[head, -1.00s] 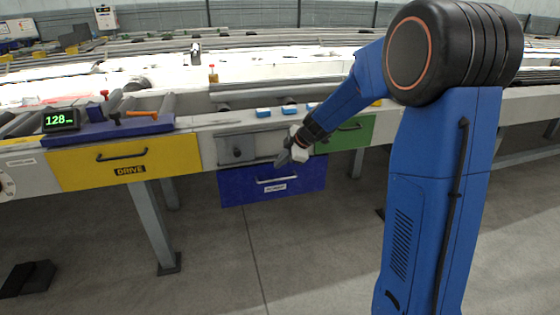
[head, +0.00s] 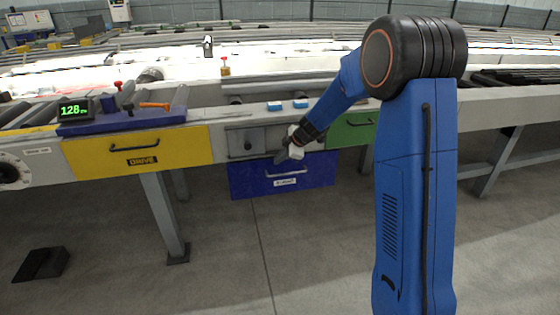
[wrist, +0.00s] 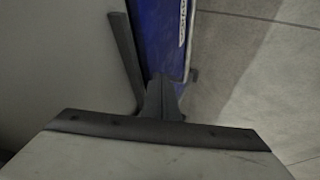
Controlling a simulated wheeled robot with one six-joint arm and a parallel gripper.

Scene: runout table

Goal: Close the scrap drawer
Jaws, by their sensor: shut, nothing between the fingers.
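The blue drawer (head: 258,184) hangs below the grey panel of the table and has a black bar handle (head: 287,174) and a white label too small to read. I cannot tell for sure whether it is the scrap drawer or how far it stands out. Its blue face (wrist: 158,30) and part of the label also show in the wrist view. My gripper (head: 282,158) is shut and empty at the drawer's upper edge, above the handle. In the wrist view my closed fingers (wrist: 160,100) point at the blue face; contact is unclear.
A yellow drawer (head: 95,158) marked DRIVE is at the left, and a green drawer (head: 350,128) is partly behind my arm. A grey panel (head: 262,140) with a dark knob sits above the blue drawer. A table leg (head: 162,215) stands left.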

